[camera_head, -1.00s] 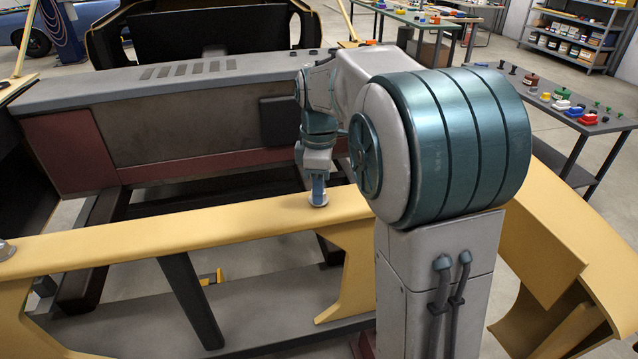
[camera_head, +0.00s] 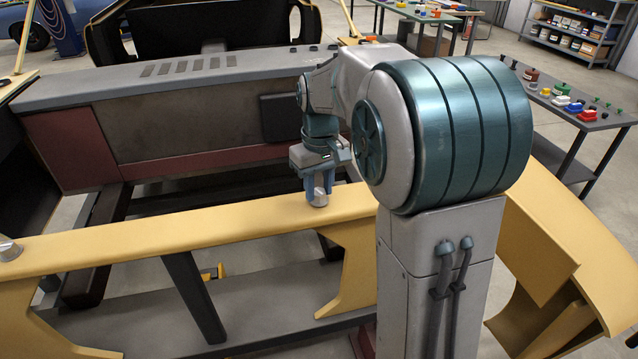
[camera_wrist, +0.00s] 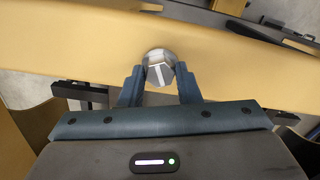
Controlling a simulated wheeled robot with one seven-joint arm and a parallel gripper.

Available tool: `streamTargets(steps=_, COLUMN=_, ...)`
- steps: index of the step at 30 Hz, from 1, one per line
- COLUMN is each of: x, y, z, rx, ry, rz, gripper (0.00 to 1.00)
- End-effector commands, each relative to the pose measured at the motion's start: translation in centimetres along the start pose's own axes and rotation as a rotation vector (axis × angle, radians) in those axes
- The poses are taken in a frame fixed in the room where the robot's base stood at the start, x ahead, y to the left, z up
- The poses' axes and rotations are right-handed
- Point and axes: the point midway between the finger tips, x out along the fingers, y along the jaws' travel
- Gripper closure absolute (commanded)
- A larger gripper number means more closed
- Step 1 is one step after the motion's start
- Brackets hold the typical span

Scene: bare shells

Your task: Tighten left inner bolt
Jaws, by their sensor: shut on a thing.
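A silver bolt (camera_wrist: 159,67) stands on the yellow beam (camera_wrist: 230,45), its head marked with a pale bar. It also shows in the head view (camera_head: 318,197) on the beam (camera_head: 220,222). My gripper (camera_wrist: 158,76) is over the beam with one finger on each side of the bolt head, shut on it. In the head view my gripper (camera_head: 319,188) points down onto the bolt. A second silver bolt (camera_head: 8,248) sits on the beam at the far left edge.
A grey and dark red shell wall (camera_head: 180,130) runs behind the beam, with a dark panel (camera_head: 290,118) near my gripper. A dark table (camera_head: 575,105) with small coloured parts stands at the right. Dark struts (camera_head: 190,295) lie below the beam.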

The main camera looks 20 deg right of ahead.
Motion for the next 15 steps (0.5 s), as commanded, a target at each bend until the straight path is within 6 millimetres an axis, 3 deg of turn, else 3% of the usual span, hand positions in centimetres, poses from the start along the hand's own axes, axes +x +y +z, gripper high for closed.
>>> streamTargets(steps=15, x=-0.49, y=-0.01, z=-0.16, rx=0.49, ry=0.019, rz=0.0, gripper=0.93)
